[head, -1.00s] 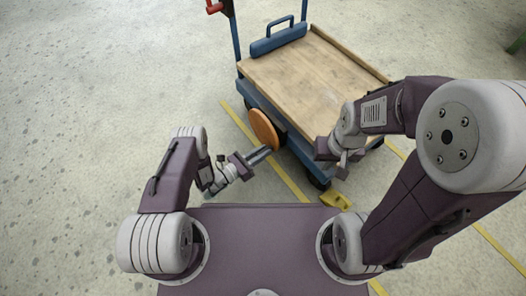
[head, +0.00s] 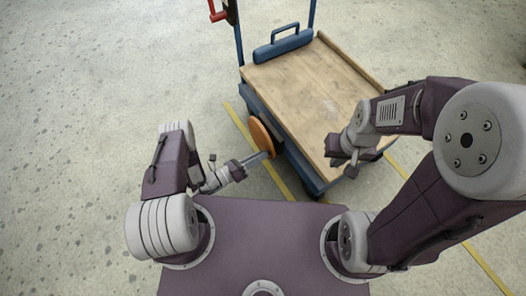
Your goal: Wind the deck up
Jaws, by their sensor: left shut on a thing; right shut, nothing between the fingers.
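The deck (head: 300,85) is a flat wooden board with a raised right edge, on a blue wheeled cart (head: 290,150). An orange disc-like wheel (head: 261,134) is on the cart's near left side, seen at a slant. My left gripper (head: 265,156) is shut at the lower edge of this wheel, holding it or a part of it; the exact grip is too small to tell. My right gripper (head: 341,162) is shut and empty, by the deck's near right corner, and its arm hides part of that side.
A blue handled piece (head: 283,46) lies on the deck's far left edge, beside blue posts. A red crank handle (head: 217,14) is at the left post. Yellow lines (head: 254,143) mark the floor. The floor (head: 90,120) at left is clear.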

